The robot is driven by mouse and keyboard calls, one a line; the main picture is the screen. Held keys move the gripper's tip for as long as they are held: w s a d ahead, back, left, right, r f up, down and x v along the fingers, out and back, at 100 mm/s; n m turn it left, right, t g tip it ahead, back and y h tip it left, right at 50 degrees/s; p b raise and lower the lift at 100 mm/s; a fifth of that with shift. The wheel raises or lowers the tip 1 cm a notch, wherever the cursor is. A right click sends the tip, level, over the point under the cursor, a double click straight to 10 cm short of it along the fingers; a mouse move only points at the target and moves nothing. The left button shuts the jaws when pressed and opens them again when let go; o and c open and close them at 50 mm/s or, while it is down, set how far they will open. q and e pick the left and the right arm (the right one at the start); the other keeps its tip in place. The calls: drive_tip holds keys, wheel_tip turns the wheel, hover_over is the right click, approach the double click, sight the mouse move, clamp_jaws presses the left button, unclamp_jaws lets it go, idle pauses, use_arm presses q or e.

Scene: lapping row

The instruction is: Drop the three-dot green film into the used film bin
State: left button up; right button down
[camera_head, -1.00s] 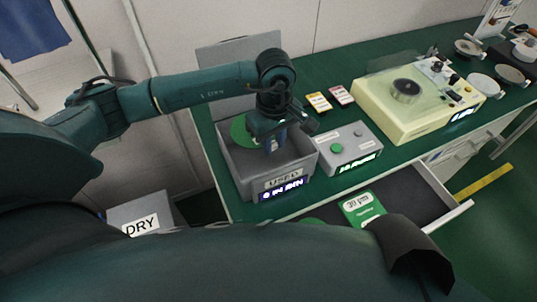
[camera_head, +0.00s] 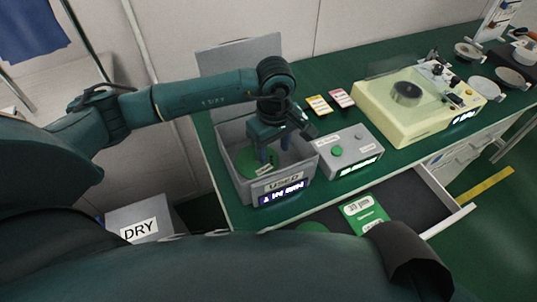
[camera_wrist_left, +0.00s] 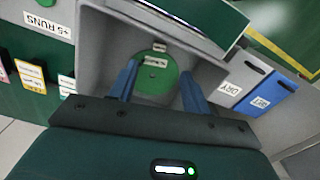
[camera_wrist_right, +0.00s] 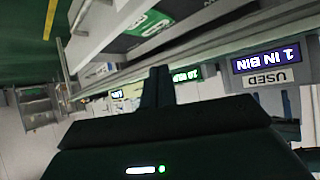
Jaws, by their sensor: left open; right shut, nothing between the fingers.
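A round green film (camera_head: 244,160) with a white label lies inside the grey used film bin (camera_head: 231,178), on its floor. It also shows in the left wrist view (camera_wrist_left: 153,82); its dots are too small to count. My left gripper (camera_head: 273,149) reaches down into the bin, open, with its blue fingers (camera_wrist_left: 158,72) apart and empty above the film. The bin's display reads "1 IN BIN" in the right wrist view (camera_wrist_right: 265,60). My right gripper (camera_wrist_right: 159,72) is shut and empty, low in front of the bench.
A grey box with a green button (camera_head: 349,152) stands right of the bin, with a cream machine (camera_head: 398,112) beyond. An open drawer (camera_head: 418,196) juts out below, holding a green pack (camera_head: 362,209).

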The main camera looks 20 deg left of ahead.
use_arm(q)
wheel_tip(320, 180, up, 13)
drive_tip(key=b, duration=0.1)
drive_tip(key=shift+b, duration=0.4)
